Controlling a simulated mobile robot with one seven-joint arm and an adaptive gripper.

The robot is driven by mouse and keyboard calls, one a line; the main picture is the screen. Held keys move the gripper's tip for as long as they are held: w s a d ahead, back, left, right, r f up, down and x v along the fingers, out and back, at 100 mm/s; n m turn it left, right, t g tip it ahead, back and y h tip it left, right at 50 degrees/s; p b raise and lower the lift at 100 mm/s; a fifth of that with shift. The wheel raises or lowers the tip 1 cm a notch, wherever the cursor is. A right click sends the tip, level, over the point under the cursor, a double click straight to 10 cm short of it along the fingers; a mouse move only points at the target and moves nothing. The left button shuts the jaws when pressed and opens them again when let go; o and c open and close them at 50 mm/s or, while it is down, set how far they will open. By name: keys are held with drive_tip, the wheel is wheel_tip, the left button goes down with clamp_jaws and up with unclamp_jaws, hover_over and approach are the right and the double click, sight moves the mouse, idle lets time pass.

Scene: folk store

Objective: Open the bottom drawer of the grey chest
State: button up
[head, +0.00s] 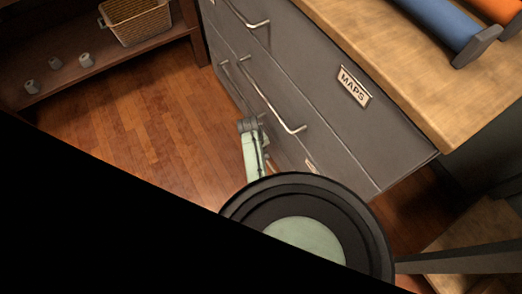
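The grey chest (320,50) fills the upper right of the head view, seen from above at a slant. Its drawer fronts look shut, and silver handles (270,97) run along them. An upper drawer front bears a "MAPS" label (353,86). The lowest part of the front is partly hidden behind my arm, so I cannot clearly make out the bottom drawer. My pale green arm reaches down beside the chest's lower front. Its small dark far end (249,125) appears near the lower handles. Finger opening and any contact with a handle cannot be told.
The chest has a wooden top (400,65) with blue (435,22) and orange (497,8) rolls on it. A wooden shelf (95,75) at upper left holds a wicker basket (137,22) and several small pale items. Wooden floor (150,130) between shelf and chest is clear.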

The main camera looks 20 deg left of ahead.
clamp_jaws()
idle(0.4)
